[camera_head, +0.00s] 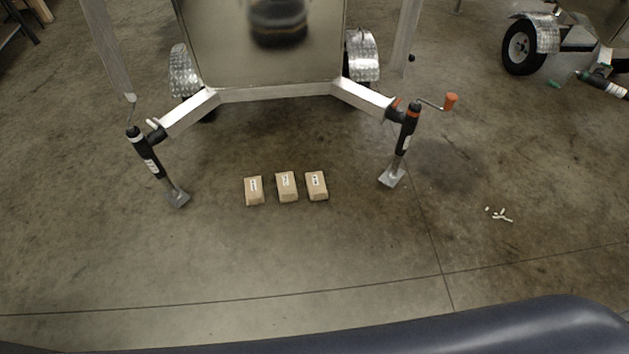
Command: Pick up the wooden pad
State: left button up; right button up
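Three small wooden pads lie side by side on the concrete floor in front of the trailer, in the middle of the head view: a left pad (254,192), a middle pad (287,188) and a right pad (317,187). Each is a light brown block with a white label on top. Narrow gaps separate them. Neither of my grippers shows in this view.
The aluminium trailer frame (275,93) stands behind the pads. A left jack leg (152,160) and a right jack leg (404,145) with an orange crank handle (451,102) flank them. Small white bits (498,214) lie at right. The floor in front is clear.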

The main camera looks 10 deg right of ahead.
aim_at(316, 185)
jog(key=z, duration=0.2)
jog(key=i+j+z, duration=0.7)
jog(key=z, duration=0.2)
jog(key=k+j, duration=0.05)
jog(key=j, duration=0.05)
